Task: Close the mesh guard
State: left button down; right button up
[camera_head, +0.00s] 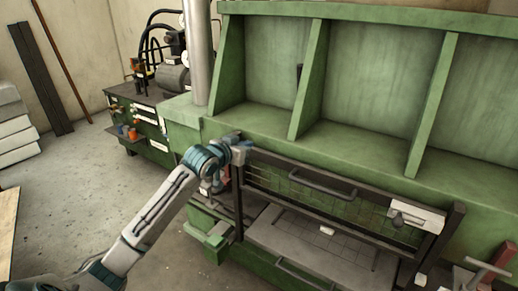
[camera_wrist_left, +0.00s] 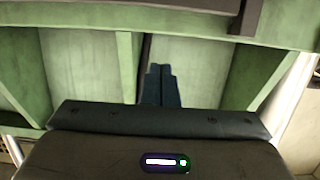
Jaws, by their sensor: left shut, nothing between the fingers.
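The mesh guard (camera_head: 350,208) is a dark-framed wire panel with a bar handle (camera_head: 322,186), set low on the front of the green machine. It sits in the upper part of a dark frame, and a grey bed (camera_head: 320,247) shows below it. My left gripper (camera_head: 241,150) is at the frame's upper left corner, left of the handle. I cannot tell whether it touches the frame. In the left wrist view its fingers (camera_wrist_left: 160,86) are together and empty, with green machine panels behind. My right gripper is not in view.
The green machine (camera_head: 270,120) has upright ribs above the guard. A second bar handle (camera_head: 305,276) is below the bed. A white plate (camera_head: 417,215) is at the guard's right end. A cluttered workbench (camera_head: 140,97) stands behind left. The concrete floor (camera_head: 85,185) at left is clear.

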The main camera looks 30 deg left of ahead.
pick_arm(q)
jog(key=p, duration=0.3)
send_over(260, 151)
jog(key=s+d, duration=0.2)
jog(key=s, duration=0.1)
jog(key=f, duration=0.3)
jog(key=f+p, duration=0.1)
jog(key=f, duration=0.2)
jog(key=shift+w+a+p, duration=0.15)
jog(key=shift+a+p, duration=0.1)
jog(key=shift+p, duration=0.05)
jog(key=shift+f, duration=0.15)
jog(key=shift+w, duration=0.1)
jog(key=shift+f, duration=0.1)
